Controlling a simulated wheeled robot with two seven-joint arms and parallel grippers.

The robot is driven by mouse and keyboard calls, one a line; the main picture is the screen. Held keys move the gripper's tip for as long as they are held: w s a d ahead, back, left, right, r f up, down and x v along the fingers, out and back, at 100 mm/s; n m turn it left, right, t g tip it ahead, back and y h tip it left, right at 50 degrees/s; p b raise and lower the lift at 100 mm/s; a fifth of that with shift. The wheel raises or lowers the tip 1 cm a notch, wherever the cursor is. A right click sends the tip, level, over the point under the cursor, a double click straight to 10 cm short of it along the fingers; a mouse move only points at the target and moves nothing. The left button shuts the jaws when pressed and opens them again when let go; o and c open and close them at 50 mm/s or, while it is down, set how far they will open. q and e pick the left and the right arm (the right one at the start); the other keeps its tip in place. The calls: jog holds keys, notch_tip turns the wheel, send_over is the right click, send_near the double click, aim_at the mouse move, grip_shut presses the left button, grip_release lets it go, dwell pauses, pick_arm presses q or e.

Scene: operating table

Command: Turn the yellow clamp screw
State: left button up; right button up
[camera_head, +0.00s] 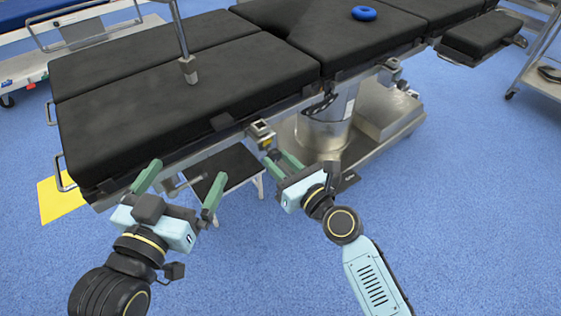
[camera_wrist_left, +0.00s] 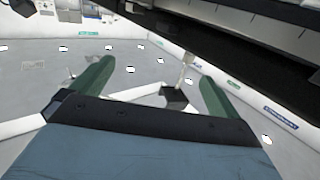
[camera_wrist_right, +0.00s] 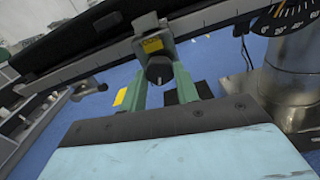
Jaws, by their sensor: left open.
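The clamp (camera_head: 262,134) with a yellow label sits on the table's near side rail; it also shows in the right wrist view (camera_wrist_right: 152,45). Its dark screw knob (camera_wrist_right: 158,70) sticks out below the yellow label. My right gripper (camera_head: 279,157) is at the clamp. In the right wrist view its green fingers (camera_wrist_right: 161,78) stand on both sides of the knob, much closer together than the left ones, and appear to grip it. My left gripper (camera_head: 180,182) is open and empty beside the table's near-left end, apart from the clamp.
The black-padded operating table (camera_head: 190,90) fills the back, with a metal post (camera_head: 187,65) and a blue ring (camera_head: 364,13) on it. A dark-topped step stool (camera_head: 222,168) stands under the rail, near both grippers.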

jog(key=shift+c, duration=1.3)
